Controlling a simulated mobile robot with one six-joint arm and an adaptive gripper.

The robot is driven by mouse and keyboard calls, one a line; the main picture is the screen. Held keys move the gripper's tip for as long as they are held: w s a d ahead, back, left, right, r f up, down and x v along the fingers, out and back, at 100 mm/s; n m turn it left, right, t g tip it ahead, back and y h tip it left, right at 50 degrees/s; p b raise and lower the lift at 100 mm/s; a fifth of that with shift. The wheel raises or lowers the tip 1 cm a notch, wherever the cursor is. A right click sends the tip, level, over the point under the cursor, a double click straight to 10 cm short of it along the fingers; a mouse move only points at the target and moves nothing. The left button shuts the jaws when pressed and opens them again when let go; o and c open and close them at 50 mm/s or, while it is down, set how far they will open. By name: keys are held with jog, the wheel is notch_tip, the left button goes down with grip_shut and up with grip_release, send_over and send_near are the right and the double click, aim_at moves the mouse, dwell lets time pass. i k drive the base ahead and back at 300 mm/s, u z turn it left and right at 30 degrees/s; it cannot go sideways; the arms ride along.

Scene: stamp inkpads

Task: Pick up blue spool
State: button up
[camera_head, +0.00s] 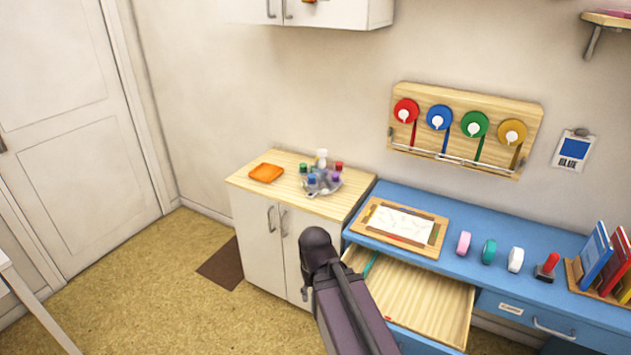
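The blue spool (438,117) hangs on a wooden wall rack (517,103), between a red spool (406,111) on its left and a green spool (474,124) on its right. A yellow spool (512,132) is at the right end. Each spool has a white centre, and a strip of its colour hangs down toward a rail along the rack's lower edge. My dark arm rises from the bottom middle of the view, well below and left of the rack. My gripper's fingers do not show.
Below the rack is a blue desk (540,238) with an open, wooden-lined drawer (425,300). A white cabinet (262,230) is at left. A card reading BLUE (573,150) hangs right.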

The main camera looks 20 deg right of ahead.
aim_at(310, 176)
jog(key=u, duration=0.05)
jog(key=i, duration=1)
jog(key=z, duration=0.05)
